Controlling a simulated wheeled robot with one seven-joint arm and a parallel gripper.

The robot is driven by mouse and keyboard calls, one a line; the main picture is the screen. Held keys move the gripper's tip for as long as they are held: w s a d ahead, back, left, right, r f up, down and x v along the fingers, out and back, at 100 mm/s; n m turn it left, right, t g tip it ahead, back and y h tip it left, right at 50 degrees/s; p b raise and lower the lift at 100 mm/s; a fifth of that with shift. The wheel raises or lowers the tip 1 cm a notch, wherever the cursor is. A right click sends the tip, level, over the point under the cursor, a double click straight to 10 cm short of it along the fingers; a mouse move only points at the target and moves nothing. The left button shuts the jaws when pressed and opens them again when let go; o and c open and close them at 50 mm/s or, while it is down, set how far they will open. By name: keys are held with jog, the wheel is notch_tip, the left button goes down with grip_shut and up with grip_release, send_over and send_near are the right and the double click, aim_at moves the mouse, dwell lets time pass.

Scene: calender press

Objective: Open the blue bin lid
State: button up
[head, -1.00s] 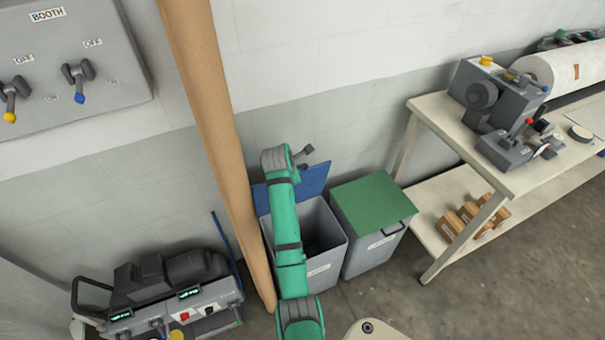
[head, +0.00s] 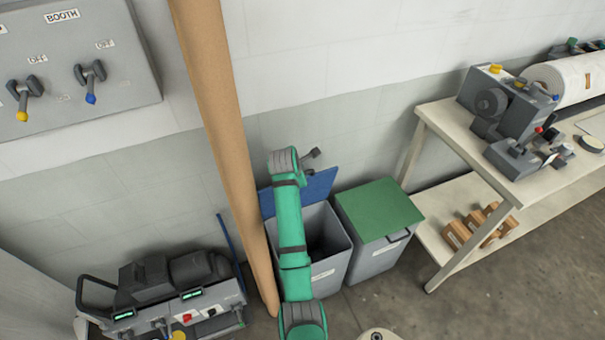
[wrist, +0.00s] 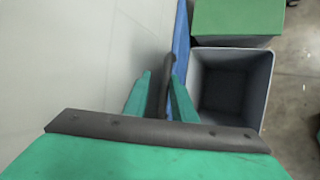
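The blue lid (head: 319,187) stands raised and tilted back at the wall side of its grey bin (head: 330,254), whose dark inside shows. The wrist view shows the lid (wrist: 182,40) nearly edge-on and the open bin (wrist: 232,88) to its right. My gripper (wrist: 160,98) is beside the lid, on its wall side. Its two green fingers are apart, with the dark lid handle (wrist: 166,85) between them, closer to the right finger. I cannot tell if they touch it. In the head view my arm hides the fingers and part of the lid.
A grey bin with a shut green lid (head: 378,208) stands to the right. A brown post (head: 222,140) rises close on the left of my arm. A grey machine (head: 165,295) stands at lower left, and a workbench (head: 465,160) at right. Bare floor lies in front.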

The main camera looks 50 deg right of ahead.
notch_tip(320, 180, up, 2)
jog(key=shift+w, duration=0.1)
jog(key=s+a+r, duration=0.9)
jog(key=a+r, duration=0.1)
jog(key=r, duration=0.1)
jog(key=shift+s, duration=0.3)
